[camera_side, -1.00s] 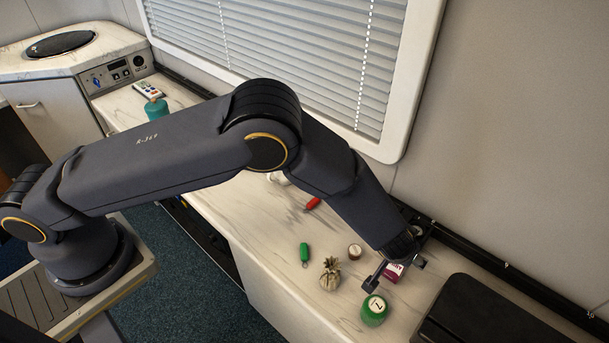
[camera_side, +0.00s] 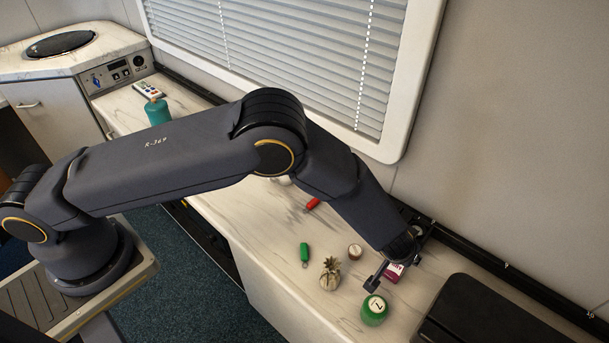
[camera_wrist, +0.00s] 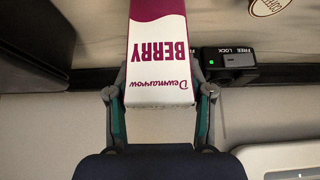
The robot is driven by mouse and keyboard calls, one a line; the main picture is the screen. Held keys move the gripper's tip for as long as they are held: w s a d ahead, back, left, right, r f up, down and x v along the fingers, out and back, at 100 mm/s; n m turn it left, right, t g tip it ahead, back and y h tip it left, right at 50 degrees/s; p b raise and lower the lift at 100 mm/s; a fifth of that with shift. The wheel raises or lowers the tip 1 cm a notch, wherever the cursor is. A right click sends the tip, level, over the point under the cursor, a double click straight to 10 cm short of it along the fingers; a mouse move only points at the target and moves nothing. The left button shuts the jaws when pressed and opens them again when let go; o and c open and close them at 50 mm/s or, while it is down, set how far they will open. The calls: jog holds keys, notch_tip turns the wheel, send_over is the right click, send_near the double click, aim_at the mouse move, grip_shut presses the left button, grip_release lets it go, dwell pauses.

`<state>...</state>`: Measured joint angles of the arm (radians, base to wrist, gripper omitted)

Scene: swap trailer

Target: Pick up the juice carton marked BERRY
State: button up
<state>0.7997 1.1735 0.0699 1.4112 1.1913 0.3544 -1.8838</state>
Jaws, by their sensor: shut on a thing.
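The juice carton (camera_wrist: 160,60) is white and purple and reads "BERRY" and "Dewmarrow", upside down in the wrist view. My gripper (camera_wrist: 160,108) is shut on the carton, with one finger against each side of its near end. In the side view the carton (camera_side: 394,271) shows as a small purple and white block at the gripper (camera_side: 392,265), partly hidden by it. I cannot tell whether the carton touches the counter.
A black case (camera_side: 470,315) lies at right. A lock box (camera_wrist: 228,66) sits beside the carton.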

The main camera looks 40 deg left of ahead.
jog(key=shift+c, duration=0.6)
